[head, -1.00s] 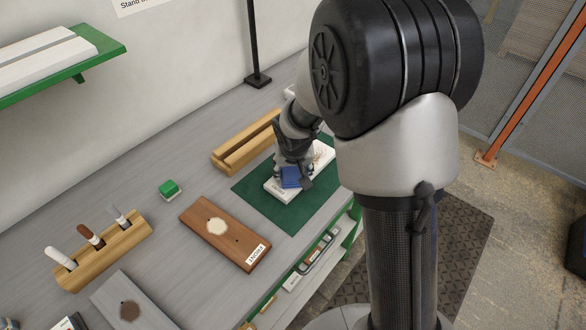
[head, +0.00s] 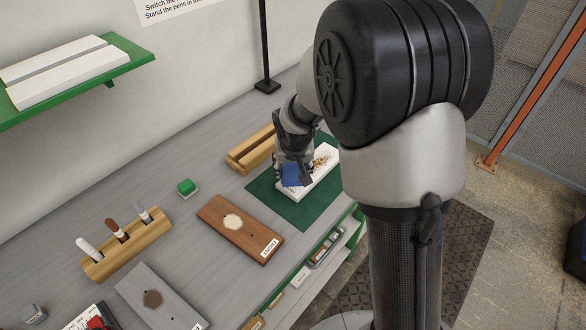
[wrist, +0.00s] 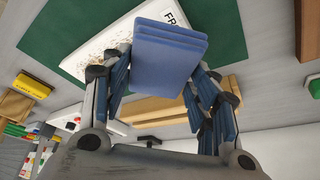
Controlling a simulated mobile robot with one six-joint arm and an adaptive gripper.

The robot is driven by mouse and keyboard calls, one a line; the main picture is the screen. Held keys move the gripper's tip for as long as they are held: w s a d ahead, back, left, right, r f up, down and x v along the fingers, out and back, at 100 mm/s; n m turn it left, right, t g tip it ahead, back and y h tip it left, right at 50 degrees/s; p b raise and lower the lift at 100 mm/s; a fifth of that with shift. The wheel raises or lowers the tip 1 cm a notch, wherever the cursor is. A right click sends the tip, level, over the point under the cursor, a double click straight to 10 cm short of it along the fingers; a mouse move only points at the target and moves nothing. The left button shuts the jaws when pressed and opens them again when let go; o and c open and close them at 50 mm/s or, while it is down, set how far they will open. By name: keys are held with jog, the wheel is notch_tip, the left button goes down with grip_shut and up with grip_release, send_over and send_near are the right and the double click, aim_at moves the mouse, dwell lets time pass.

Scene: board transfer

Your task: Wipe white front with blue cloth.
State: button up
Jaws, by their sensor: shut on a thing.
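The blue cloth (wrist: 168,62) is a folded block held between the fingers of my gripper (wrist: 160,85). In the head view the cloth (head: 293,175) is at the near end of the white board (head: 318,172), under my gripper (head: 294,168). The white board lies flat on a green mat (head: 313,207). Brown marks show on its far part, and in the wrist view the board (wrist: 100,50) also bears marks and a label partly hidden by the cloth. I cannot tell whether the cloth touches the board.
A brown board (head: 212,211) with a pale patch lies left of the mat. A green shelf (head: 125,66) is on the wall.

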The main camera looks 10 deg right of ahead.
aim_at(292, 169)
jog(key=shift+r+p, duration=0.95)
jog(key=shift+r, duration=0.65)
